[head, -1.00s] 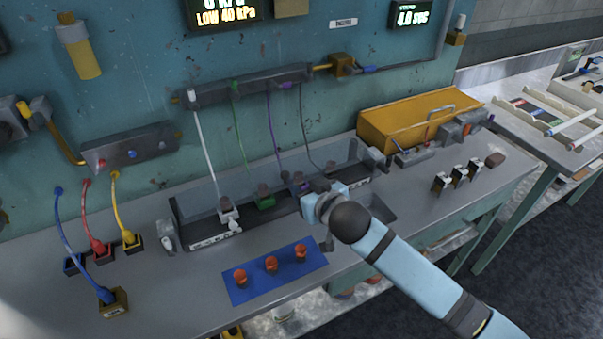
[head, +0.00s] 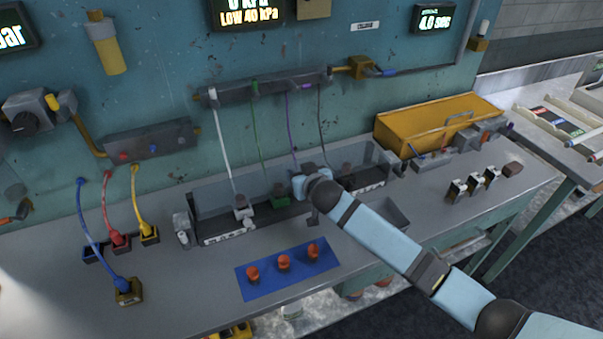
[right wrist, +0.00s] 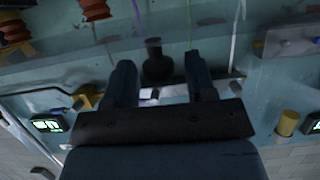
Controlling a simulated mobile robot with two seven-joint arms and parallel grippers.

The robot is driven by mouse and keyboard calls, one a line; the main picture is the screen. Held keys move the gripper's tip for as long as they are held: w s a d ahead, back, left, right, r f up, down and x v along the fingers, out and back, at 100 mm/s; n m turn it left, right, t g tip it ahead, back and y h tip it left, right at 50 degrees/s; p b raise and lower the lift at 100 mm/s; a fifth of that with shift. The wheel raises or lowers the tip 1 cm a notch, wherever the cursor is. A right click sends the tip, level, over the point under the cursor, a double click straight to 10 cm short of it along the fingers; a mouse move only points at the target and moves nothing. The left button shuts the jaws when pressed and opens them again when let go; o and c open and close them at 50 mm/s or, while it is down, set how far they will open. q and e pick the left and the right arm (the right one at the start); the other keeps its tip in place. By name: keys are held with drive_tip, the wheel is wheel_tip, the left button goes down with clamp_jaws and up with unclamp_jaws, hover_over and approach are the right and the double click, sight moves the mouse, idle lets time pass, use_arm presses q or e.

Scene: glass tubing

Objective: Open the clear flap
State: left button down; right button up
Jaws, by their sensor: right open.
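The clear flap (head: 213,195) is a see-through panel standing along the dark tray at the back of the bench, under the hanging tubes. It looks upright, but its edges are faint. My right gripper (head: 308,181) is at the middle of the tray, in front of the panel, and hides part of the tray and a tube end. In the right wrist view my right gripper (right wrist: 161,80) has its two fingers apart. A dark knob-like piece (right wrist: 157,64) shows between them; I cannot tell whether they touch it. My left gripper is not in view.
A blue mat (head: 250,290) with three orange-red pieces lies in front of the tray. A yellow box (head: 430,130) and small black-and-white clips (head: 475,183) are to the right. Blue, red and yellow tubes (head: 135,190) stand at the left.

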drive_tip(key=shift+c, duration=0.2)
clamp_jaws()
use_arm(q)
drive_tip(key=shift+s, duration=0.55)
use_arm(e)
drive_tip(key=shift+w+r, duration=0.2)
drive_tip(key=shift+r, duration=0.15)
